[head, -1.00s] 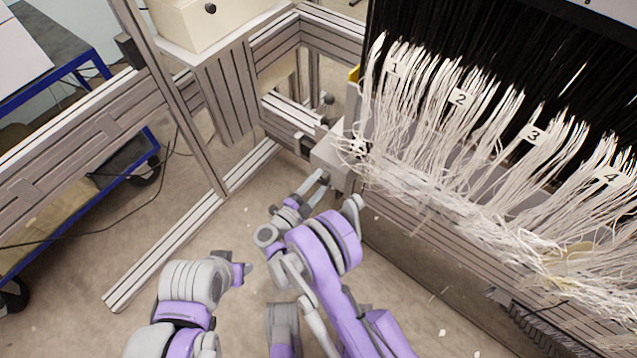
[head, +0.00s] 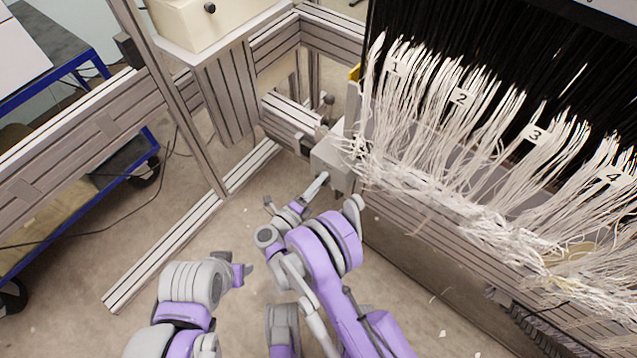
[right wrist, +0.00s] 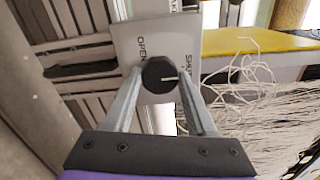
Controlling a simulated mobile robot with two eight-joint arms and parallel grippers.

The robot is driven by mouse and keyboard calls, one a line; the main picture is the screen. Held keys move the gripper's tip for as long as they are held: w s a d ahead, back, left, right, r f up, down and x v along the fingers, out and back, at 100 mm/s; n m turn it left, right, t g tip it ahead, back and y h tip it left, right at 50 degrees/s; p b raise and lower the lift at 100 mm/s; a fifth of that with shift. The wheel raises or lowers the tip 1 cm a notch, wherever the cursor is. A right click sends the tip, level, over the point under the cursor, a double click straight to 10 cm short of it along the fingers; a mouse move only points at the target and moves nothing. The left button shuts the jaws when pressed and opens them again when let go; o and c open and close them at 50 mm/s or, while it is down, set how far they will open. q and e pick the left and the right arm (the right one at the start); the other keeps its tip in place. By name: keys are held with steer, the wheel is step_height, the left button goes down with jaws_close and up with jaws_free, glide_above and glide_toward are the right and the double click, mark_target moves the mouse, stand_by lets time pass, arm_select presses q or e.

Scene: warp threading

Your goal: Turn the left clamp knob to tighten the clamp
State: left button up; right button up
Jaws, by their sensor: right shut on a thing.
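The left clamp is a light grey box (head: 333,158) at the near left end of the thread frame in the head view. In the right wrist view its plate (right wrist: 150,33) bears the words OPEN on the left and SHUT on the right. A round black knob (right wrist: 154,68) with a white mark sits on the plate, the mark pointing right, toward SHUT. My right gripper (head: 318,184) reaches up to the box; in the wrist view its two fingers (right wrist: 159,80) are shut on the knob from both sides. The knob is hidden in the head view. My left arm shows low left, without clear fingers.
White threads (head: 440,140) hang in numbered bundles right of the clamp, and loose strands (right wrist: 245,75) hang close to the right finger. A metal profile frame (head: 215,150) stands to the left. A blue cart (head: 75,75) is farther left. Open floor lies between.

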stand_by(0.5)
steer(key=o, duration=1.4)
arm_select(q)
steer(key=shift+s+a, duration=0.1)
arm_select(e)
steer(key=shift+s, duration=0.1)
